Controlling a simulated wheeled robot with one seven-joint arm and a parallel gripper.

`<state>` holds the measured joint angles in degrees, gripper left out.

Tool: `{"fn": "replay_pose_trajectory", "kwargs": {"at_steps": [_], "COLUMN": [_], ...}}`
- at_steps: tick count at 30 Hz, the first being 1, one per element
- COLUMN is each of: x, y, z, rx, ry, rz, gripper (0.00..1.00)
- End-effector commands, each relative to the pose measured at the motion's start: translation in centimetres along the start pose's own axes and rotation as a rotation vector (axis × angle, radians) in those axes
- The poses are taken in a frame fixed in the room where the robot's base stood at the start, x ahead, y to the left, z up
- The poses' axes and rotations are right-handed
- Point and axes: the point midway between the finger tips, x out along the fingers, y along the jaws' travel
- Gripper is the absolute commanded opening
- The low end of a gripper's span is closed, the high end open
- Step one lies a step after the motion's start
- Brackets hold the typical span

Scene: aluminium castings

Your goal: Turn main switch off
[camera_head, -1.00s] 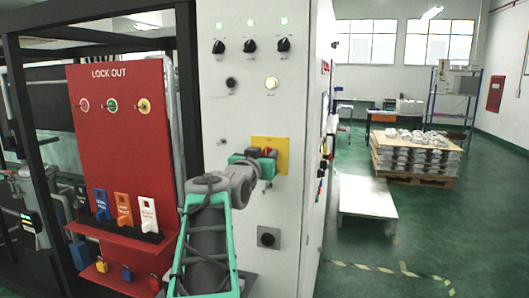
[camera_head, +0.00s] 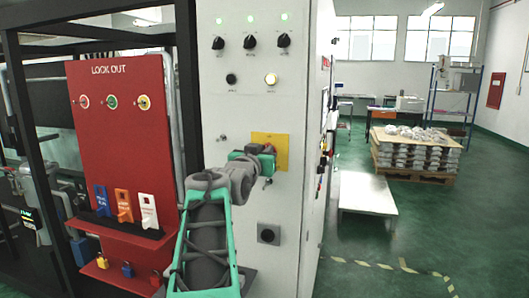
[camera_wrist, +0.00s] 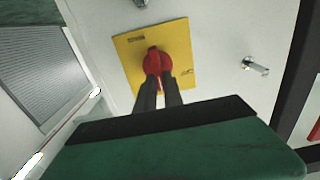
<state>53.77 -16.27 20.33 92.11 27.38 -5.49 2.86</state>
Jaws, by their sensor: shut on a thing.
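The main switch is a red rotary knob (camera_wrist: 157,62) on a yellow plate (camera_wrist: 178,38), mounted on the front of a white cabinet. In the head view the yellow plate (camera_head: 281,142) shows at the middle of the cabinet, with the knob mostly hidden behind my gripper. My gripper (camera_wrist: 160,82) is shut on the red knob, its two dark fingers on either side of the knob's handle. In the head view my gripper (camera_head: 264,158) reaches the plate from the lower left.
The white cabinet (camera_head: 222,120) has selector knobs, green lamps and a lit button (camera_head: 271,79) above the plate. A red lockout board (camera_head: 110,140) with tags and padlocks stands to the left. A metal lever or latch (camera_wrist: 255,66) sticks out near the plate.

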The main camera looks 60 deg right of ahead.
Motion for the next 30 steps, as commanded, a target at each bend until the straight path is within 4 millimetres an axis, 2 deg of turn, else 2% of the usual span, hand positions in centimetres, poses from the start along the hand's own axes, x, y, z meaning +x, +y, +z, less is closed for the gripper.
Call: {"fn": "replay_pose_trajectory", "kwargs": {"at_steps": [8,14,30], "x": [0.00,0.00,0.03], "y": [-0.06,-0.22,-0.94], "z": [0.13,0.30,0.51], "rx": [-0.033,-0.127,-0.607], "ry": [-0.001,-0.001,0.000], "rz": [0.000,0.000,-0.001], "gripper": [0.00,0.00,0.00]}}
